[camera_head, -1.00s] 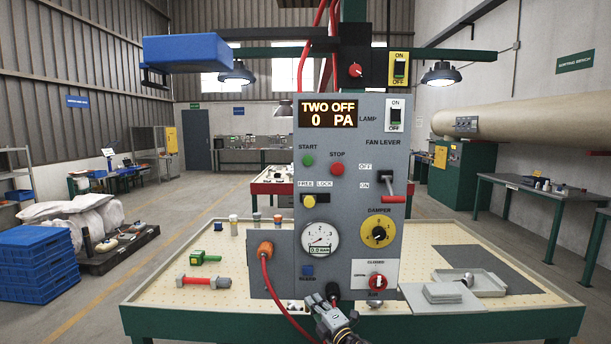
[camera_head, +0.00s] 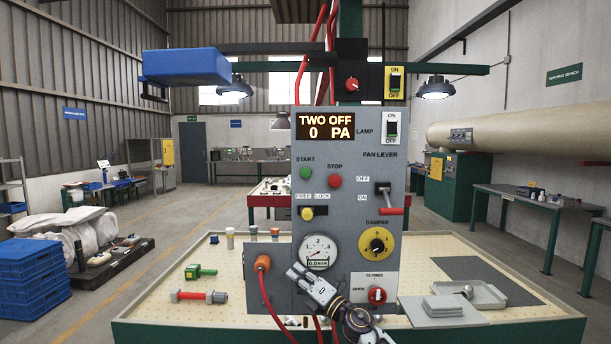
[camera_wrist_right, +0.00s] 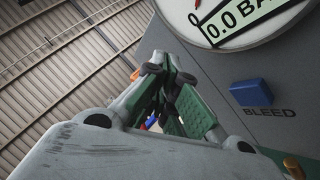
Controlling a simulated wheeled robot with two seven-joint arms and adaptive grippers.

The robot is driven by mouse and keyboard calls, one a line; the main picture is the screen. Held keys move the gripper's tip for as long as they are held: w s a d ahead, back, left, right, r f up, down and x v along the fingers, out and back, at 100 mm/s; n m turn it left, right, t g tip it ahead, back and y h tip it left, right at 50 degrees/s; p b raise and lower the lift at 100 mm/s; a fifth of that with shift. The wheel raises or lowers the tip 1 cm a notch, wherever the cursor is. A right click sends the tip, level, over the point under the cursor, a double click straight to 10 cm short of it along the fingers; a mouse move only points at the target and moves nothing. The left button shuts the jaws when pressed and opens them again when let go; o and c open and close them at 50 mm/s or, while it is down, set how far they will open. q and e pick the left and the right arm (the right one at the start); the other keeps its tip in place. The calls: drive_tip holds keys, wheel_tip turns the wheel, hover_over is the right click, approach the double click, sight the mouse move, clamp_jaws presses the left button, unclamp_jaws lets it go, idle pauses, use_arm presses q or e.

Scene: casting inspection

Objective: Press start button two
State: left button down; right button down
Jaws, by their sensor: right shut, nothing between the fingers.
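The grey control panel (camera_head: 345,235) stands upright on the bench, with a display (camera_head: 327,126) reading "TWO OFF 0 PA". The green start button (camera_head: 306,172) is at its upper left, next to the red stop button (camera_head: 334,181). My right gripper (camera_head: 298,270) is in front of the panel's lower left, below the start button and apart from it. It is shut and empty. In the wrist view the right gripper's fingers (camera_wrist_right: 172,98) are together, left of the blue bleed button (camera_wrist_right: 256,94) and below the gauge (camera_wrist_right: 235,20). My left gripper is not in view.
A yellow free/lock slider (camera_head: 308,213) and the pressure gauge (camera_head: 318,251) lie between my right gripper and the start button. The fan lever (camera_head: 388,198) and yellow damper dial (camera_head: 376,242) are at the right. An orange plug (camera_head: 262,263) with red hose is at the left.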

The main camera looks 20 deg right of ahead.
drive_tip(key=s+a+r+n+g+y, duration=0.2)
drive_tip(key=a+r+n+g, duration=0.1)
drive_tip(key=r+n, duration=0.55)
drive_tip(key=s+a+r+n+g+y, duration=0.2)
drive_tip(key=r+n, duration=0.5)
drive_tip(key=r, duration=0.2)
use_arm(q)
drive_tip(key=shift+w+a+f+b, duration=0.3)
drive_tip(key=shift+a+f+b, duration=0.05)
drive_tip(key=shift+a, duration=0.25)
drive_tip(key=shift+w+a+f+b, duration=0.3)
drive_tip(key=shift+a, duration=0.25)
use_arm(e)
drive_tip(key=s+d+r+n+t+h, duration=0.1)
drive_tip(key=s+d+r+n+h, duration=0.1)
drive_tip(key=r, duration=0.4)
drive_tip(key=s+d+r+n+h, duration=0.2)
drive_tip(key=d+r+n+h, duration=0.1)
drive_tip(key=r, duration=0.4)
drive_tip(key=shift+r+n+t+h, duration=0.2)
drive_tip(key=shift+n+t+h, duration=0.2)
drive_tip(key=shift+n+h, duration=0.15)
